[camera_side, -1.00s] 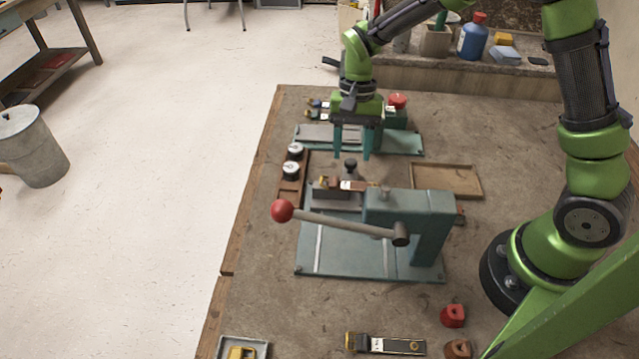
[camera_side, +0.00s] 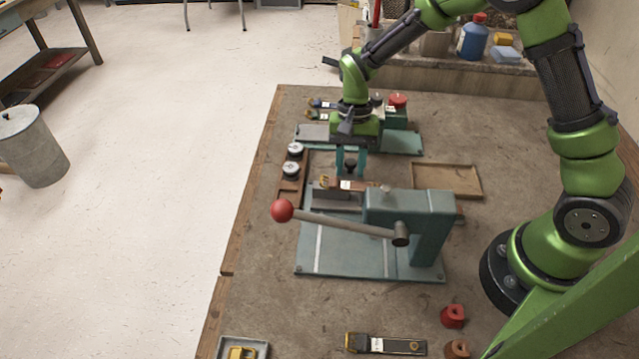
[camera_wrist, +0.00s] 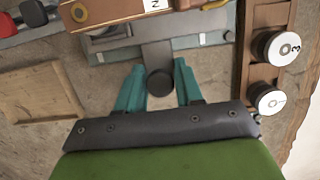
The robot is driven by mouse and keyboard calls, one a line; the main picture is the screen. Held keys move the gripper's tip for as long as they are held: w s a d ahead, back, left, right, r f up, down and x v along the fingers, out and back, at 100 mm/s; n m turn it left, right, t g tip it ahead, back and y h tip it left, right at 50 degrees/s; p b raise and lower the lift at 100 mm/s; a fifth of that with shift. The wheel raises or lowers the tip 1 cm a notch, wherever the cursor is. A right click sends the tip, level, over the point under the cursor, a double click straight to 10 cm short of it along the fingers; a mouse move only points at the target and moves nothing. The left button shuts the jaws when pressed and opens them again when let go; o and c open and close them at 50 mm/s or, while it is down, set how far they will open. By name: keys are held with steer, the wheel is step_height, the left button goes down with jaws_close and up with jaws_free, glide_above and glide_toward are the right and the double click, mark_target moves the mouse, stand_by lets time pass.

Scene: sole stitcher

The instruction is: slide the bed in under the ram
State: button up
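The teal stitcher (camera_side: 425,225) stands on its base plate in the middle of the bench, its lever with a red ball (camera_side: 282,210) reaching left. The grey bed (camera_side: 330,200) sits at the far side of the stitcher, carrying a brown piece with a white label (camera_side: 343,184). The bed's round black knob (camera_wrist: 160,83) is on a grey bar pointing at my gripper. My gripper (camera_side: 351,172) is low over the knob, its two teal fingers one on each side. In the wrist view (camera_wrist: 159,75), gaps show between the fingers and knob. The ram's tip is hidden.
A rack with white numbered spools (camera_side: 291,170) stands close left of my gripper. An empty wooden tray (camera_side: 446,181) lies to the right. Another teal machine with a red knob (camera_side: 397,100) stands behind. Red and brown blocks and a strap lie at the front.

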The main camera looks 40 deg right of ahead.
mark_target(350, 188)
steer(key=shift+c, duration=1)
steer(key=shift+s+a, duration=1.4)
steer(key=shift+a, duration=0.05)
steer(key=shift+s+a, duration=0.1)
steer(key=shift+a, duration=0.05)
steer(key=shift+s+a, duration=1.3)
steer(key=shift+s, duration=0.05)
steer(key=shift+s+a, duration=1.4)
steer(key=o, duration=0.6)
